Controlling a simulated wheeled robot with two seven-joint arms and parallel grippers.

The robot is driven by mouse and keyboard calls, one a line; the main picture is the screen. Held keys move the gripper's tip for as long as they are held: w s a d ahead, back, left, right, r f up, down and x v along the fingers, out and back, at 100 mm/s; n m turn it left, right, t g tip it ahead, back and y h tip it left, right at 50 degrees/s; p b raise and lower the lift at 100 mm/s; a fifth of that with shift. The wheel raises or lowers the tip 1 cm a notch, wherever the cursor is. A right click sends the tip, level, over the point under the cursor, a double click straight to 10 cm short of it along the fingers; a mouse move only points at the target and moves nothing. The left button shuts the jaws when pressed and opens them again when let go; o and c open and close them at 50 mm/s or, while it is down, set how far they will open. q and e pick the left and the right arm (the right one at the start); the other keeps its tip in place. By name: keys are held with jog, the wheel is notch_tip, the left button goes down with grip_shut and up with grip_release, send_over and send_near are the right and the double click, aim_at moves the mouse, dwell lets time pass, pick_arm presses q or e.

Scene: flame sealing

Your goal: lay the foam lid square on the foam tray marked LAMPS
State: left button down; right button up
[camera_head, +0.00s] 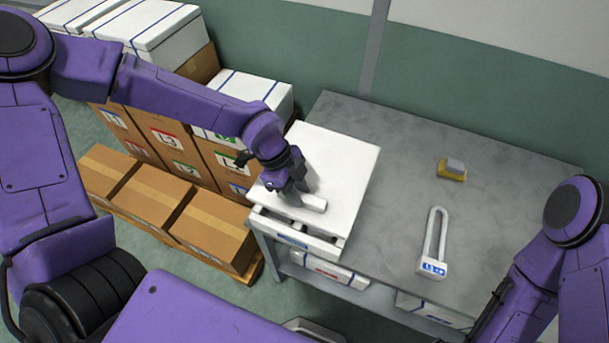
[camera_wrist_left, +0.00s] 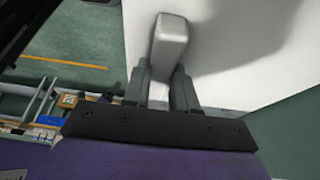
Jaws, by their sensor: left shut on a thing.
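The white foam lid (camera_head: 340,165) is a broad flat slab with a raised bar handle (camera_head: 313,204). My left gripper (camera_head: 292,190) is shut on this handle; the left wrist view also shows the handle (camera_wrist_left: 170,38) between the fingers and the white lid (camera_wrist_left: 225,60) beyond. The white foam tray (camera_head: 322,246) is under the lid at the table's left end. A blue label shows on its front, too small to read. A dark gap shows between the lid's front edge and the tray; most of the tray is hidden. My right gripper is out of view.
On the grey table (camera_head: 400,140) lie a yellow and grey block (camera_head: 452,170) and a white U-shaped piece with a blue label (camera_head: 433,245). Cartons (camera_head: 150,195) and white boxes stand left of it. More white boxes (camera_head: 330,272) are below. The table's right part is mostly clear.

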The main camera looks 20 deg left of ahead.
aim_at(297, 211)
pick_arm(q)
jog(key=s, duration=0.1)
jog(key=s+f+b, duration=0.1)
jog(key=shift+s+f+b, duration=0.1)
jog(key=shift+s+b, duration=0.2)
jog(key=shift+s, duration=0.05)
jog(key=shift+f+b, duration=0.3)
jog(key=shift+f, duration=0.05)
jog(key=w+f+b, duration=0.1)
jog(key=f+b, duration=0.1)
jog(key=f, duration=0.1)
jog(key=shift+w+f, duration=0.15)
jog(key=shift+w, duration=0.25)
jog(key=shift+s+f+b, duration=0.5)
jog(key=shift+f+b, duration=0.3)
jog(key=shift+b, duration=0.05)
jog(key=shift+f, duration=0.15)
jog(key=shift+w+f, duration=0.1)
jog(key=shift+w, duration=0.15)
jog(key=c, duration=0.8)
grip_release()
jog(key=shift+s, duration=0.1)
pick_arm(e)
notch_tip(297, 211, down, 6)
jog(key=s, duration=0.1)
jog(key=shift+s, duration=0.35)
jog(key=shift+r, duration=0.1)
